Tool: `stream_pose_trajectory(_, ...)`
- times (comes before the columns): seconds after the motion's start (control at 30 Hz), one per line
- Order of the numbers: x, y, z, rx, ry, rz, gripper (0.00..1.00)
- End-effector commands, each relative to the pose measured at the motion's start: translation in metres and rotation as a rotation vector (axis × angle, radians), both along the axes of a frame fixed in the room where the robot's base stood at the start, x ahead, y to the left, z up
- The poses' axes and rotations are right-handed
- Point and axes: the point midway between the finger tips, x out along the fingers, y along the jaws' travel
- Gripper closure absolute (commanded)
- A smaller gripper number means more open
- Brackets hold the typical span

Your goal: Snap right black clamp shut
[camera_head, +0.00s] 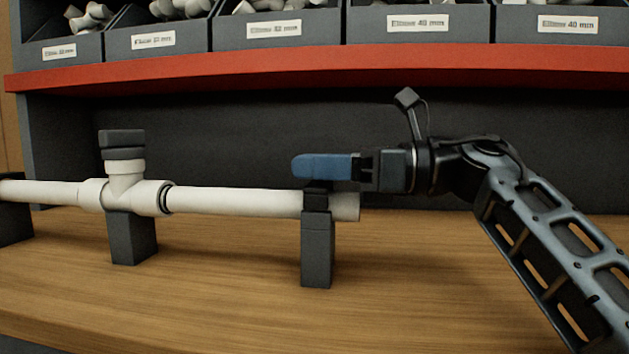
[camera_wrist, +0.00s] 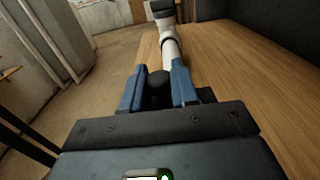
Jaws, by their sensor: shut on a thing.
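The right black clamp (camera_head: 317,201) sits on its dark post, around the white pipe (camera_head: 235,201) near the pipe's right end. My gripper (camera_head: 318,168) has blue fingers, lies level just over the clamp's top and comes in from the right. In the wrist view the blue fingers (camera_wrist: 157,88) stand on both sides of a black part of the clamp (camera_wrist: 157,97), and the jaws are shut on it. The fingers hide the clamp's upper part in the head view, so I cannot tell if its latch is closed.
A white tee fitting (camera_head: 125,185) with a dark cap rests on another post to the left. A red shelf edge (camera_head: 330,66) with labelled grey bins (camera_head: 278,32) of fittings runs above. The wooden bench (camera_head: 220,290) is clear in front.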

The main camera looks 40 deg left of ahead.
Motion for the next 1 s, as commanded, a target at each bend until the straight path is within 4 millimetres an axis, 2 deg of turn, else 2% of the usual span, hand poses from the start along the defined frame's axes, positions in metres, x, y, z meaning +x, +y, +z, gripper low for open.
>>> stream_pose_trajectory(0.6, 0.0018, 0.0002, -0.0027, 0.022, -0.036, -0.001, 1.0)
stream_pose_trajectory(0.63, 0.0018, 0.0003, -0.0027, 0.022, -0.036, -0.001, 0.7)
stream_pose_trajectory(0.87, 0.0014, 0.0005, -0.0024, 0.022, -0.036, -0.001, 0.48)
stream_pose_trajectory(1.0, 0.0013, 0.0007, -0.0022, 0.022, -0.036, -0.001, 0.48)
